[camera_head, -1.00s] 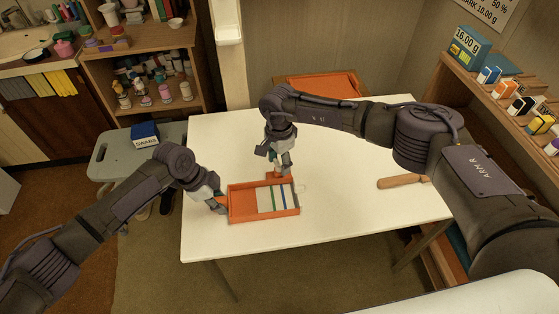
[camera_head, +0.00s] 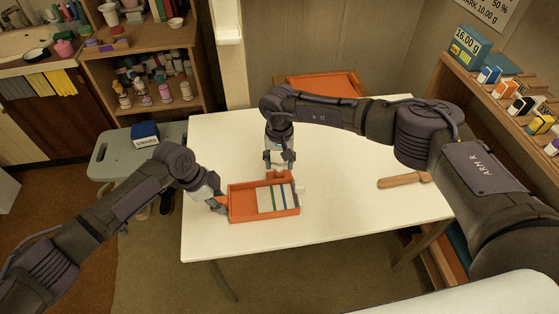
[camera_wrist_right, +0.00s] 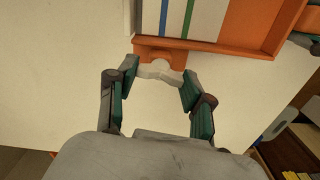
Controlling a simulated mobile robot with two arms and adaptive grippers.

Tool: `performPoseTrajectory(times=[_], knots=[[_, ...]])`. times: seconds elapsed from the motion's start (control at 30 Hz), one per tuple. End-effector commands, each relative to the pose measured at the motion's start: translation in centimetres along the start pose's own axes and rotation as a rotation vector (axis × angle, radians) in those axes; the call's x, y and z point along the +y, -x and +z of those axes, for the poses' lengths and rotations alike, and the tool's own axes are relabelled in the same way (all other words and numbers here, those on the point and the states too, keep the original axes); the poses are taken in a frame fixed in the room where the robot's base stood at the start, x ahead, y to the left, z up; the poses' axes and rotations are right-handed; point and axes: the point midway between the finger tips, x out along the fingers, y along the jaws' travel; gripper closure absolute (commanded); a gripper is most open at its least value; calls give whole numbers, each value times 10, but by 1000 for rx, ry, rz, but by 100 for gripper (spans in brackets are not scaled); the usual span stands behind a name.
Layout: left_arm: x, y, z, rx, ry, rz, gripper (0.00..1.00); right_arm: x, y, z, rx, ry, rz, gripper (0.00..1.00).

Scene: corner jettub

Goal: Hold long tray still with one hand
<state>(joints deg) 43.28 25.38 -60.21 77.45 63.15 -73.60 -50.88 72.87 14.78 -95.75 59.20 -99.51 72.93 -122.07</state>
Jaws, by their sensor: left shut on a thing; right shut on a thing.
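The long tray (camera_head: 236,218) is a shallow orange box lying on the white table, with pale strips striped green and blue in its right part. My left gripper (camera_head: 221,203) is shut on the tray's left end. My right gripper (camera_head: 279,172) is at the far long side. In the right wrist view my right gripper (camera_wrist_right: 160,76) has its fingers on either side of a small pale piece against an orange tab (camera_wrist_right: 160,56) of the tray (camera_wrist_right: 225,47). The exact contact is hard to make out.
The white table (camera_head: 350,210) is mostly clear, with a wooden-handled tool (camera_head: 402,181) on its right. A stool (camera_head: 125,160) with a blue box (camera_head: 145,133) stands at the left. An orange panel (camera_head: 325,85) is behind the table. A shelf (camera_head: 505,90) with small boxes runs along the right.

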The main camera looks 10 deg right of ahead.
Motion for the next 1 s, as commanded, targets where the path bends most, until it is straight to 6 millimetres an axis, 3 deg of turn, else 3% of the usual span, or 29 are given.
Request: performPoseTrajectory(times=[0.4, 0.93, 0.97, 1.0], knots=[[1, -2, 3, -5, 1, 4, 100, 2, -6, 3, -8, 181, 6, 84], [1, -2, 3, -6, 2, 3, 100, 2, -6, 4, -9, 202, 6, 84], [1, -2, 3, -6, 2, 2, 100, 2, -6, 4, -9, 202, 6, 46], [1, -2, 3, -6, 2, 2, 100, 2, -6, 3, -9, 202, 6, 39]])
